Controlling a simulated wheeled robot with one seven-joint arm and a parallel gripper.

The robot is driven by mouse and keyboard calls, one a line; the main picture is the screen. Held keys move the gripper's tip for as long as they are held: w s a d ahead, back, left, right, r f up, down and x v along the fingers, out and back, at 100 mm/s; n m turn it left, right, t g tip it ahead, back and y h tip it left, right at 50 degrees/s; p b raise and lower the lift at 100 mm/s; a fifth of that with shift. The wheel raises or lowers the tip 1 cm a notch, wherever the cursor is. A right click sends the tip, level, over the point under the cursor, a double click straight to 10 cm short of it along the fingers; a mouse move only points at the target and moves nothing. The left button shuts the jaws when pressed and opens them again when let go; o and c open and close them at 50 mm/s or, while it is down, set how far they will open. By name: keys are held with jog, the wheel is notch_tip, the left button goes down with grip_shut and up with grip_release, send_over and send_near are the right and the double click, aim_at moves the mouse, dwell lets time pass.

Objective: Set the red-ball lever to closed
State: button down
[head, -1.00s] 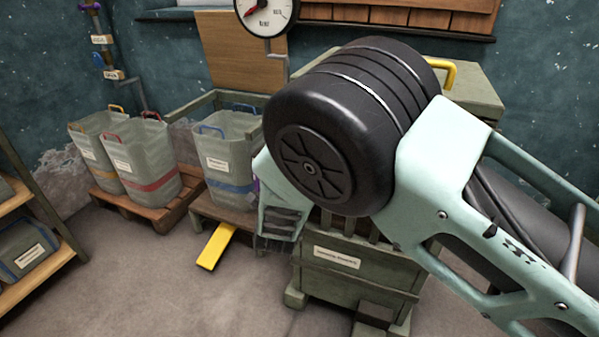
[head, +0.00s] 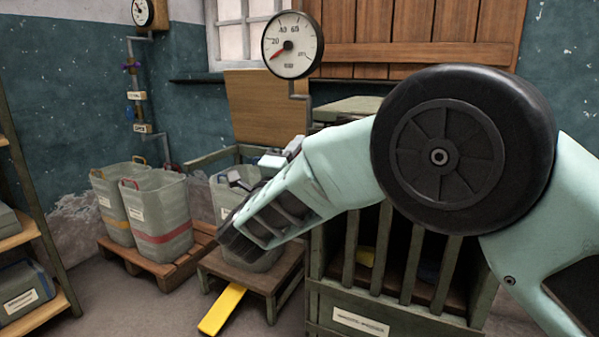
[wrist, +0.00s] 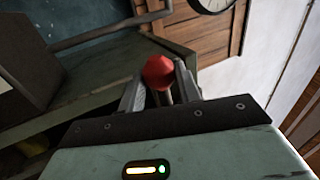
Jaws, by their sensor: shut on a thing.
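The red ball of the lever (wrist: 159,71) shows in the wrist view, at the top middle of my gripper (wrist: 160,90). My gripper's two grey fingers stand on either side of the lever just below the ball, and the gripper is shut on it. The lever's lower part is hidden behind the gripper body. In the head view my arm crosses the right and middle, and I cannot make out the red ball there. Which lever position counts as closed cannot be told from these views.
Grey bins stand on a wooden pallet (head: 150,262) at the left, near a shelf (head: 22,238). A slatted green crate (head: 345,290) stands below my arm. A yellow pedal (head: 222,309) juts over the floor.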

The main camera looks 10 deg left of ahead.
jog(key=shift+r+m, duration=0.25)
jog(key=shift+m, duration=0.15)
jog(key=c, duration=1)
grip_release()
jog(key=shift+o, duration=0.2)
jog(key=shift+s+a+f, duration=0.1)
jog(key=p+v, duration=0.2)
jog(key=v, duration=1.5)
jog(key=shift+s, duration=0.15)
